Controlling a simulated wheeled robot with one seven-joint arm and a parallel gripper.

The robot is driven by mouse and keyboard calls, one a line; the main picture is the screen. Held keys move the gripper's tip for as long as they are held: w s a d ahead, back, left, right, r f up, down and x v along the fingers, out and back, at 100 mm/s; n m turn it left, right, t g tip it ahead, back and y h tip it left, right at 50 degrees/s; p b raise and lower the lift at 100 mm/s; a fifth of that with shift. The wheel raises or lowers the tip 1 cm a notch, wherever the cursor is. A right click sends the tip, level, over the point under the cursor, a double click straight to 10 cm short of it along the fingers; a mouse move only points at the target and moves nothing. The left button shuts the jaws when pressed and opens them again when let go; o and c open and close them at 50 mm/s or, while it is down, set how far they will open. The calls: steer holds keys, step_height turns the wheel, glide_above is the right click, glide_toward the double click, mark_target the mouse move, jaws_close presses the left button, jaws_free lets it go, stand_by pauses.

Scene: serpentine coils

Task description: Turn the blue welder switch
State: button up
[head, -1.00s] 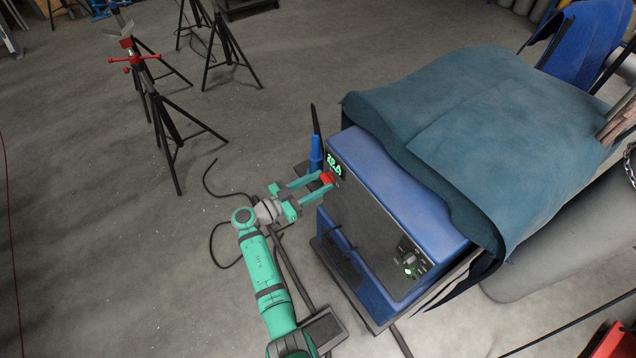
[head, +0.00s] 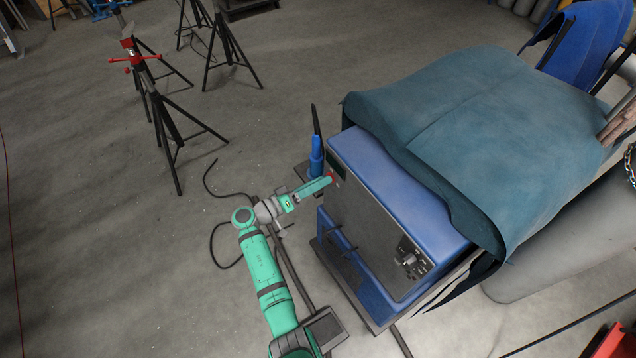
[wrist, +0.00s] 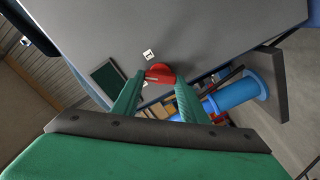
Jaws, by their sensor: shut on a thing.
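The blue welder (head: 378,172) stands right of centre in the head view, its dark front panel facing my arm. Its switch is a red knob (wrist: 160,72) on that panel; a bit of red shows in the head view (head: 331,176). My gripper (wrist: 158,88) is shut on the knob, with one green finger on each side. In the head view my gripper (head: 326,182) looks turned edge-on at the panel's upper left. The display (wrist: 107,76) beside the knob is dark. A small white label (wrist: 148,54) sits near the knob.
A teal cover (head: 490,130) drapes over the welder's top. A blue torch-like part (head: 316,155) stands beside its left edge. Black cables (head: 215,235) lie on the floor. Black stands (head: 165,120) are at the left, with open floor between.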

steer(key=shift+d+f+n, duration=0.1)
steer(key=shift+f+n, duration=0.05)
steer(key=shift+n, duration=3.95)
steer(key=o, duration=1)
steer(key=shift+o, duration=0.2)
steer(key=v, duration=1.1)
steer(key=shift+d, duration=0.1)
